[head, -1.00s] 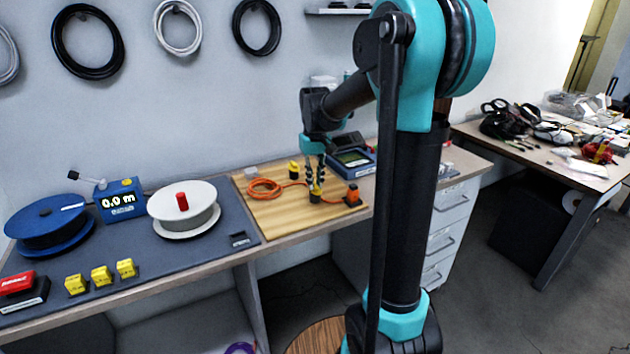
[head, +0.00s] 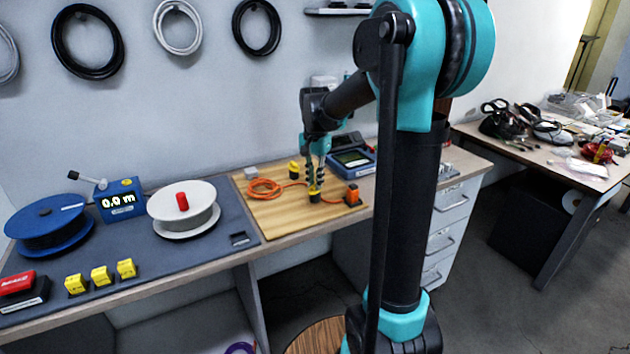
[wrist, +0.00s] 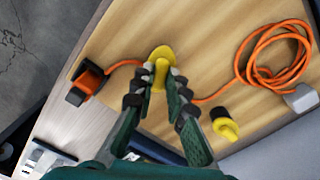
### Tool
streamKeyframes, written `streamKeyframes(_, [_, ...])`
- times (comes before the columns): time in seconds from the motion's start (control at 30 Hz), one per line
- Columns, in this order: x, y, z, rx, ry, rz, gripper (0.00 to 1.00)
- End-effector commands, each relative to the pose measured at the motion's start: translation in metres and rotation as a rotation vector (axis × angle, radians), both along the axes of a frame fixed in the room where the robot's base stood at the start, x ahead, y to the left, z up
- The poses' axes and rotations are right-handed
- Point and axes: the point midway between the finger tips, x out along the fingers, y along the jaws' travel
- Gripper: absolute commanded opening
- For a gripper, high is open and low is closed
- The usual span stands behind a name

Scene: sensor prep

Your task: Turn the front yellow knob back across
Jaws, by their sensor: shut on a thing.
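The front yellow knob (head: 314,189) sits near the front edge of the wooden board (head: 270,222). In the wrist view this front knob (wrist: 160,53) shows a rounded yellow plate with a raised grip. My gripper (head: 314,184) reaches down onto it from above. In the wrist view the dark fingertips of my gripper (wrist: 161,76) are closed on the knob's raised grip, one on each side, hiding part of it. A second yellow knob (head: 294,169) on a dark base stands farther back; it also shows in the wrist view (wrist: 225,128), apart from my fingers.
An orange cable coil (head: 264,189) lies left of the front knob, its lead passing close by to an orange-and-black block (head: 352,194) on the right. A blue meter (head: 352,160) stands behind. A small grey block (head: 251,173) is at the board's back left.

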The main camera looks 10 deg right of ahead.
Motion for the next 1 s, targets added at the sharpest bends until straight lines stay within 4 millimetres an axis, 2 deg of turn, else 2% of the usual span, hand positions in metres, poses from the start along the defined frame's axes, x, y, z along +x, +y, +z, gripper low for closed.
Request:
streamKeyframes(0.5, [0.0005, 0.0000, 0.0003, 0.000, -0.001, -0.415, 0.00])
streamKeyframes(1.0, [0.0005, 0.0000, 0.0003, 0.000, -0.001, -0.552, 0.00])
